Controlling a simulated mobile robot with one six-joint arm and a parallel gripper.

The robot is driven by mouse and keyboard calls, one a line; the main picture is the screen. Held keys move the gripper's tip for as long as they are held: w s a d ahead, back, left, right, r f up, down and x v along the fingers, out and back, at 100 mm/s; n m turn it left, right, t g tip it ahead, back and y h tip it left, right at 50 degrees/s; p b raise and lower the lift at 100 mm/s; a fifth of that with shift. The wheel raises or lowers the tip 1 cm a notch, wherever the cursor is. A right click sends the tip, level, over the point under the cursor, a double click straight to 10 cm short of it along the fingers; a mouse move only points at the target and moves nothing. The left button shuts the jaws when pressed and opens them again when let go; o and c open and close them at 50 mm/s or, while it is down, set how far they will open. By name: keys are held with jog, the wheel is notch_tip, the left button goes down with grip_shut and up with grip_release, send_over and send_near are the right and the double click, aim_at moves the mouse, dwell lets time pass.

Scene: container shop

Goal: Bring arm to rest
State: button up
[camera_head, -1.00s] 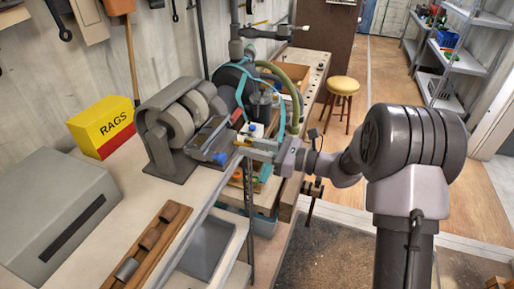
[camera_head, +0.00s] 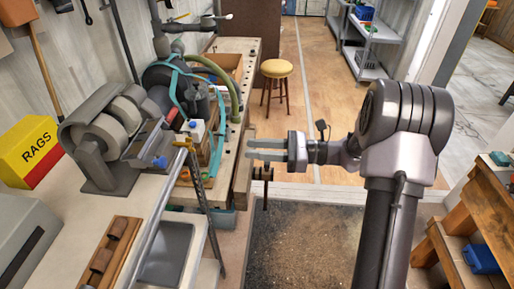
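My gripper (camera_head: 266,149) is at the end of my arm (camera_head: 350,150), which reaches in from the right. Its two pale fingers point left and are apart, with nothing visible between them. It hangs in the air in front of the wooden workbench (camera_head: 240,60), near the bench's right edge and vise. It looks clear of the machine and the bench items to its left, though the exact distance cannot be told.
A grey bench (camera_head: 110,210) at left carries a grey roller machine (camera_head: 105,130), a yellow rags box (camera_head: 30,150) and a wooden tray (camera_head: 110,255). A yellow stool (camera_head: 276,68) stands behind. A shelf (camera_head: 365,35) is at the back right. Floor is open between.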

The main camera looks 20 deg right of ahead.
jog(key=s+a+f+n+g+h+b, duration=0.25)
jog(key=s+a+n+h+b, duration=0.2)
jog(key=s, duration=0.45)
jog(key=s+a+f+n+g+h+b, duration=0.1)
jog(key=s+a+n+g+h+b, duration=0.35)
jog(key=s, duration=0.45)
jog(key=s+d+f+n+t+h+b, duration=0.2)
jog(key=s+d+n+t+h, duration=0.3)
jog(key=s+n+t+h, duration=0.1)
jog(key=shift+s+f+n+t, duration=0.25)
jog(key=shift+s+n, duration=0.4)
jog(key=shift+n, duration=0.55)
